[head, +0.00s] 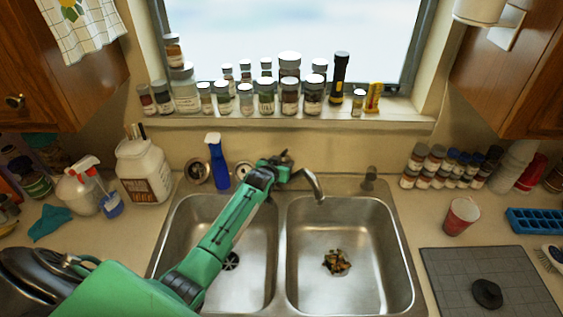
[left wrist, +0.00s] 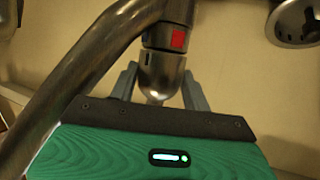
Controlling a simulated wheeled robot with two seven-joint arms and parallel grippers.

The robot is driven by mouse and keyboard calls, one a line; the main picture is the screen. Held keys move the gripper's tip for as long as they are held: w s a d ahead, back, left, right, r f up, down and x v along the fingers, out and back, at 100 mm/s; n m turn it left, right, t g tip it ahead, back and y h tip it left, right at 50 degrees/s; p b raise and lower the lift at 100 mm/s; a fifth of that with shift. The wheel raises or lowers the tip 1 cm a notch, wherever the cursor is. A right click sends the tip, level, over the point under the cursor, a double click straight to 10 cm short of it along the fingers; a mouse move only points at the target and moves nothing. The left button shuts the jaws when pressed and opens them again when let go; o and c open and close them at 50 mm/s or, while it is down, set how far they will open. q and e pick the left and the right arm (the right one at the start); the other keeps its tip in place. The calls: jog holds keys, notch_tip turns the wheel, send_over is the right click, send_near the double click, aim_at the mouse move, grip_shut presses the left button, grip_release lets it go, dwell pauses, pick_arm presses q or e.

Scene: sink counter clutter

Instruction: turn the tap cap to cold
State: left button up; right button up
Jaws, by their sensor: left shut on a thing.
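The tap stands behind the double sink, and its curved metal spout (head: 314,184) hangs over the right basin in the head view. My left gripper (head: 284,158) reaches over the left basin to the top of the tap. In the left wrist view my left gripper (left wrist: 160,92) has its grey fingers on either side of the metal tap cap (left wrist: 162,72), shut on it. A red square mark (left wrist: 178,40) shows on the tap body by the cap. The spout also crosses the left of that view (left wrist: 75,85). My right gripper is out of view.
A blue spray bottle (head: 217,163) stands close to the left of the tap. Food scraps (head: 337,263) lie in the right basin (head: 370,285). Several jars line the sill (head: 400,116). A red cup (head: 461,216) stands on the right counter.

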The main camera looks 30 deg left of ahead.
pick_arm(q)
jog(key=shift+w+r, duration=0.1)
jog(key=shift+r, duration=0.1)
jog(key=o, duration=0.7)
jog(key=shift+f, duration=0.1)
jog(key=b+v, duration=0.4)
jog(key=v, duration=1)
